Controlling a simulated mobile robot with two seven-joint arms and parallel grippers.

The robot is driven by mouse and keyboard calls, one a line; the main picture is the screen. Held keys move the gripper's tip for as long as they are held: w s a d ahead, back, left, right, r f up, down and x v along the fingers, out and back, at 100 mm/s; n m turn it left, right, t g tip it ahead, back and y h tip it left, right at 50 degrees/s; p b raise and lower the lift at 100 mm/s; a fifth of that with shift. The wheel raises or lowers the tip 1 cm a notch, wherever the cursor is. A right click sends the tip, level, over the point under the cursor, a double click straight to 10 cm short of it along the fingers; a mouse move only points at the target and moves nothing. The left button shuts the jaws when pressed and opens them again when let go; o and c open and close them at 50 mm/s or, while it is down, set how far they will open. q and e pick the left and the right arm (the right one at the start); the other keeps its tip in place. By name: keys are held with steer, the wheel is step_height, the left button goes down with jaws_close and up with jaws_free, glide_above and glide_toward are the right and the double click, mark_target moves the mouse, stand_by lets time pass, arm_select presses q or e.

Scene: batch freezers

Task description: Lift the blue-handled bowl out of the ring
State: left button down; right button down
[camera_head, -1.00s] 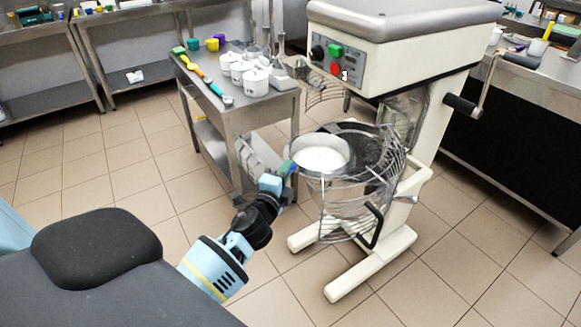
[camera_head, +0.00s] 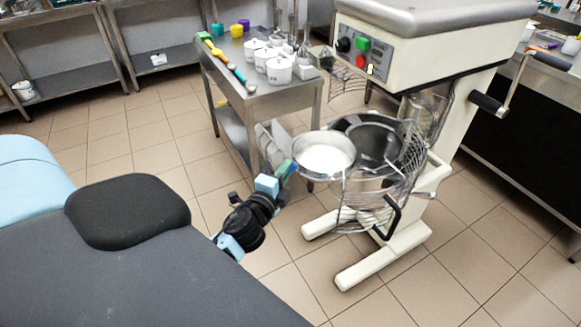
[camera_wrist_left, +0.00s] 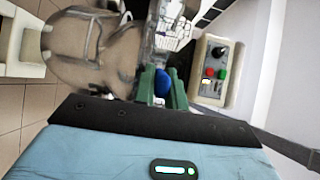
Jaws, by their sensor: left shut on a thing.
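The bowl (camera_head: 325,160) is a round metal bowl with white contents. In the head view it is held roughly level at the left side of the mixer's dark ring (camera_head: 345,124), overlapping its left edge. I cannot tell how far it is above the ring. My left gripper (camera_head: 284,170) is at the bowl's left side, shut on its blue handle. In the left wrist view the blue handle (camera_wrist_left: 162,83) sits between the green fingers of the left gripper (camera_wrist_left: 163,90). My right gripper is not in view.
The mixer's wire guard (camera_head: 408,175) stands right of the bowl, with a black handle (camera_head: 388,217). The cream mixer (camera_head: 440,45) rises behind. A steel table (camera_head: 250,100) with white pots (camera_head: 279,70) stands behind left. Tiled floor (camera_head: 170,140) is clear at left.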

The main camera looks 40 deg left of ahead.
arm_select(q)
steer(key=s+a+r, duration=0.1)
steer(key=s, duration=0.7)
steer(key=shift+s+a+r+p, duration=0.2)
steer(key=shift+s+a+p, duration=0.15)
steer(key=shift+p, duration=0.05)
stand_by(0.3)
steer(key=shift+s, duration=0.1)
stand_by(0.3)
